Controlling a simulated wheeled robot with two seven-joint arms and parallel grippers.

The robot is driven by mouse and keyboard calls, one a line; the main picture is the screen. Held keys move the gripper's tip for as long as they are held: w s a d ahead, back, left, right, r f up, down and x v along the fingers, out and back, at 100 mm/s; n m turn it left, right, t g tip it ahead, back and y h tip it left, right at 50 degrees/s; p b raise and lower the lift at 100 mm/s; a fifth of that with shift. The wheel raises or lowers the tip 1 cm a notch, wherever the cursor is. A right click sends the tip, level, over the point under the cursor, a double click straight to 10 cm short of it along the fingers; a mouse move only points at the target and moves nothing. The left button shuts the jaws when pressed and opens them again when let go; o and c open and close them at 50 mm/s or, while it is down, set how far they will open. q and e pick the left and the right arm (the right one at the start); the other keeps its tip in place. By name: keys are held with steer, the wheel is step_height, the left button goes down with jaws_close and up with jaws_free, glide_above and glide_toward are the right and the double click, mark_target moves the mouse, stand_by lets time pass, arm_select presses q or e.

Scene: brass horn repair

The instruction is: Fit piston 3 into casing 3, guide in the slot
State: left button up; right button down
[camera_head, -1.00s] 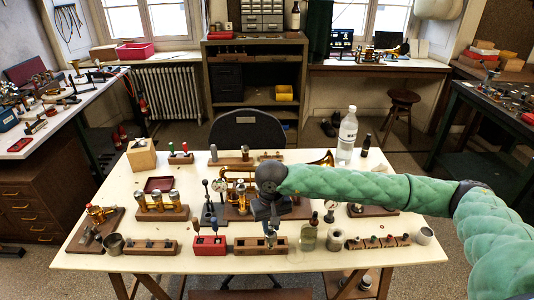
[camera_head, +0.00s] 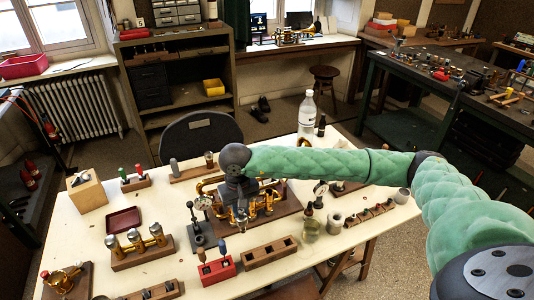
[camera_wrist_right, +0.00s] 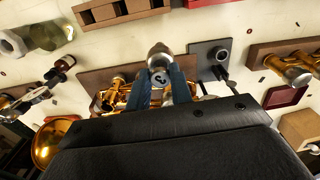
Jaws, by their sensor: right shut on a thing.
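My right gripper (camera_head: 238,208) hangs over the brass horn (camera_head: 268,202) on its dark wooden base. Its blue fingers (camera_wrist_right: 160,88) are shut on a grey metal piston (camera_wrist_right: 159,56), whose round end faces the wrist camera. In the head view the piston (camera_head: 241,219) shows small below the fingers, in front of the horn's valves. The casings are mostly hidden behind the gripper and fingers, so I cannot tell whether the piston touches one or where its guide faces. The horn's bell (camera_wrist_right: 52,142) shows at lower left in the wrist view. My left gripper is not in view.
A wooden block with square wells (camera_head: 271,250) and a red block with upright tools (camera_head: 217,271) stand in front of the horn. A dial gauge stand (camera_head: 198,222) is close on the left. A bottle (camera_head: 307,112) stands behind at right.

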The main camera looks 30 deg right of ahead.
steer(key=w+d+r+m+p, duration=0.1)
steer(key=w+d+r+m, duration=0.15)
steer(key=r, duration=0.25)
steer(key=w+d+r+m, duration=0.1)
steer(key=w+d+r, duration=0.3)
steer(key=r, duration=0.1)
arm_select(q)
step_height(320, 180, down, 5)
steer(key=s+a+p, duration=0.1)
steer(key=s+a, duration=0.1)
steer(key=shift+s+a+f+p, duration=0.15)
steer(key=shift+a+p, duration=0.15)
steer(key=shift+p, duration=0.1)
arm_select(e)
steer(key=w+d+m, duration=0.1)
steer(key=d+m, duration=0.4)
steer(key=d, duration=0.2)
steer(key=shift+w+d, duration=0.25)
steer(key=shift+w, duration=0.1)
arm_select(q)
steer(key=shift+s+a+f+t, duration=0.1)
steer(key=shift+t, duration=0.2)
arm_select(e)
steer(key=shift+f, duration=1.85)
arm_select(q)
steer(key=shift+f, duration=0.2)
